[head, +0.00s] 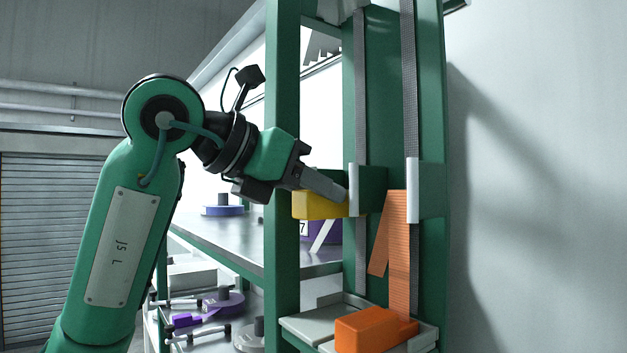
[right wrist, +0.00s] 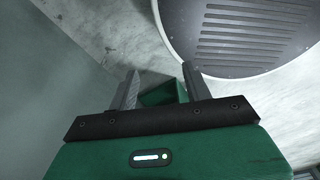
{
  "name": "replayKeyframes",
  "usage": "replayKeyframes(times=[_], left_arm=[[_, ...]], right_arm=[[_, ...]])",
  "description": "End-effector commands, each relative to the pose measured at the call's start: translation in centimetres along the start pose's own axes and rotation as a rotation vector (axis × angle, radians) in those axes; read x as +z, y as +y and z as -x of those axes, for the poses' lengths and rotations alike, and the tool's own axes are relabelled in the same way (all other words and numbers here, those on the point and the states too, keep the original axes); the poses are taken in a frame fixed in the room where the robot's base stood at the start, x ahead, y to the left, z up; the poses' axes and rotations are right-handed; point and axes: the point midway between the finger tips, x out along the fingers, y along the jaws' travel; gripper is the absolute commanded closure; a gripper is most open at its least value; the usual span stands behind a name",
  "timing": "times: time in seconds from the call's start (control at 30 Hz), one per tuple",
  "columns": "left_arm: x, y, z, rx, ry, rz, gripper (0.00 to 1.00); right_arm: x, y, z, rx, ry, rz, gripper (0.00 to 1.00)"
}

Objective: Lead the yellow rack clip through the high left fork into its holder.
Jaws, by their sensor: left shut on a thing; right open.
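The yellow rack clip (head: 318,205) is a block held in front of the rack's left post. My left gripper (head: 338,190) is shut on it from above. The clip's right end meets the pale edge of the left fork (head: 354,188) in the picture; I cannot tell if they touch. A matching fork with a pale edge (head: 412,188) is on the right. I cannot tell which part is the clip's holder. My right gripper (right wrist: 160,80) shows only in the right wrist view, open and empty.
An orange clip (head: 366,331) lies on a pale tray (head: 310,324) at the rack's foot, with orange webbing (head: 398,255) rising to the right fork. Green rack posts (head: 283,120) stand close to my left gripper. Shelves behind hold reels. A grooved round plate (right wrist: 245,35) is beyond my right gripper.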

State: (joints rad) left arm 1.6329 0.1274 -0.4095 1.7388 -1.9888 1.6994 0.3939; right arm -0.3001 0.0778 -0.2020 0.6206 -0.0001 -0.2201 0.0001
Motion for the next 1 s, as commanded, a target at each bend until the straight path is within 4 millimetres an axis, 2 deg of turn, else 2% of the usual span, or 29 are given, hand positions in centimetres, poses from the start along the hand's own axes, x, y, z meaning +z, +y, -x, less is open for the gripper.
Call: replayKeyframes(times=[0.1,0.47,1.0], left_arm=[[-1.4,0.1,-0.6,0.001,0.000,0.000,0.91],[-4.4,0.2,-1.8,0.001,0.000,-0.001,0.91],[-8.9,0.5,-3.7,0.002,-0.001,0.000,0.91]], right_arm=[[0.2,0.4,-1.3,0.004,-0.001,0.000,0.50],[0.6,0.7,-4.1,0.008,-0.002,0.000,0.50],[0.7,-0.4,-8.3,-0.003,0.000,-0.003,0.50]])
